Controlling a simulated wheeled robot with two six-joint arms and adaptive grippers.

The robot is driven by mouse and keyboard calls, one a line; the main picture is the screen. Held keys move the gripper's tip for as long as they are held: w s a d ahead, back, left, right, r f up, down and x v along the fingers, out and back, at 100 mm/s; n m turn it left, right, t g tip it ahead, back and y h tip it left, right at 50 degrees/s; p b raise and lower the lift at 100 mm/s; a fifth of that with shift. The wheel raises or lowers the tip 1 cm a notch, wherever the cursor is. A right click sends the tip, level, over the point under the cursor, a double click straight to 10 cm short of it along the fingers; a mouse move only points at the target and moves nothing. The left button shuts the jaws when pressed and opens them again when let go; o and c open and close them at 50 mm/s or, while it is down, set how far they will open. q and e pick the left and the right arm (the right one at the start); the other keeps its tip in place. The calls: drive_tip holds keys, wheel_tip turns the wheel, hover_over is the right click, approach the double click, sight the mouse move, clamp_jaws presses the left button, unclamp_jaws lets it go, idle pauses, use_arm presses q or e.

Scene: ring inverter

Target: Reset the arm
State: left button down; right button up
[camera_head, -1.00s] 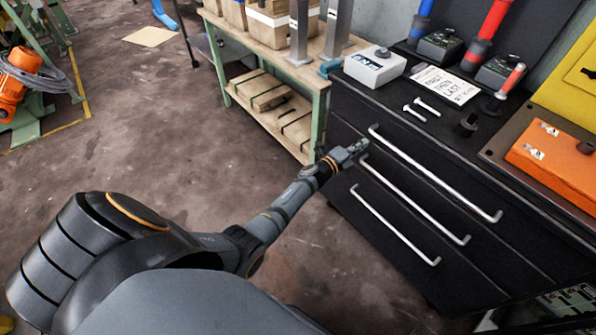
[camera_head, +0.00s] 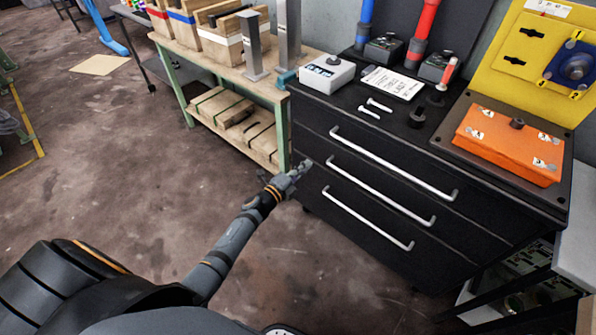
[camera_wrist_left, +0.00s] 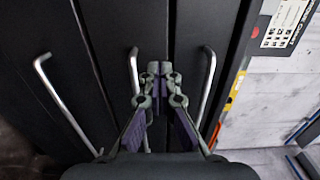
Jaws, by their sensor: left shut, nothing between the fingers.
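My left gripper (camera_head: 300,168) is shut and empty in the head view. It is held out in front of the black drawer cabinet (camera_head: 312,225), near the left ends of the drawer handles. In the left wrist view the gripper (camera_wrist_left: 153,68) has its fingertips together in front of the dark drawer fronts. The middle drawer handle (camera_wrist_left: 134,75) is partly hidden behind the left finger. Whether the fingers touch the cabinet is unclear. My right gripper is not in view.
The cabinet top holds a white box (camera_head: 327,74), two bolts (camera_head: 370,108), a paper sign (camera_head: 393,83) and an orange box (camera_head: 510,145). A wooden workbench (camera_head: 235,62) stands to the left.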

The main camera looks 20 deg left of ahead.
use_arm(q)
drive_tip(key=s+a+f+n+g+y, duration=0.35)
drive_tip(key=s+f+n, duration=0.35)
drive_tip(key=s+f, duration=0.7)
drive_tip(key=s+a+f+n+g+y, duration=0.4)
drive_tip(key=s+f+n, duration=0.3)
drive_tip(key=s+f, duration=0.7)
drive_tip(key=s+d+f+n+g, duration=0.1)
drive_tip(key=s+f+n+g, duration=0.15)
drive_tip(key=s+f, duration=0.4)
drive_tip(key=s+f+n+g+h, duration=0.1)
drive_tip(key=s+f+n+g, duration=0.15)
drive_tip(key=s, duration=0.75)
drive_tip(key=s+d+f+n+g, duration=0.1)
drive_tip(key=s+f+n+g, duration=0.1)
drive_tip(key=s+f+g, duration=0.45)
wheel_tip(320, 180, up, 15)
drive_tip(key=t+p, duration=0.3)
drive_tip(key=p, duration=1)
drive_tip(key=shift+s+a, duration=0.2)
drive_tip(key=shift+s, duration=0.05)
